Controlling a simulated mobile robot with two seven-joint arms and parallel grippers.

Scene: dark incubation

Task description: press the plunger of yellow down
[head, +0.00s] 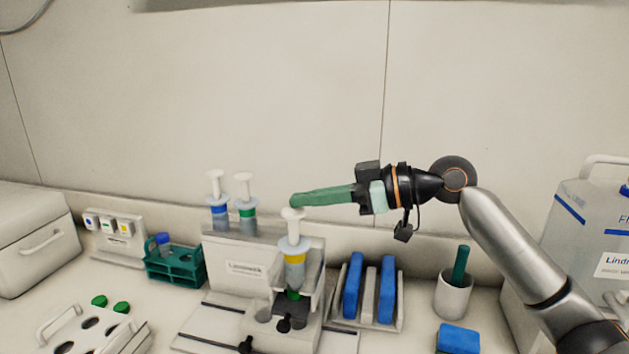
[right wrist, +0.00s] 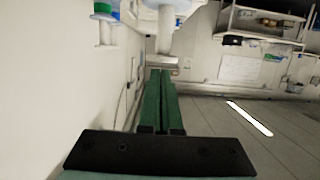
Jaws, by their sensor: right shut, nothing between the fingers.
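The yellow syringe (head: 295,259) stands upright in the holder at the front right of the grey rack. Its white plunger (head: 293,225) sticks up above the pale flange. My right gripper (head: 295,201) is shut and empty, with its green fingers lying nearly level and their tips just over the plunger top. In the right wrist view the closed fingers (right wrist: 160,75) end close to a white plunger (right wrist: 165,40), which appears upside down. I cannot tell whether they touch it. My left gripper is not in view.
A blue-banded syringe (head: 218,204) and a green-banded syringe (head: 245,207) stand in the rack (head: 238,255) behind left. A teal tube rack (head: 175,266) is further left. Blue blocks in a holder (head: 343,318) and a white cup (head: 453,297) stand right.

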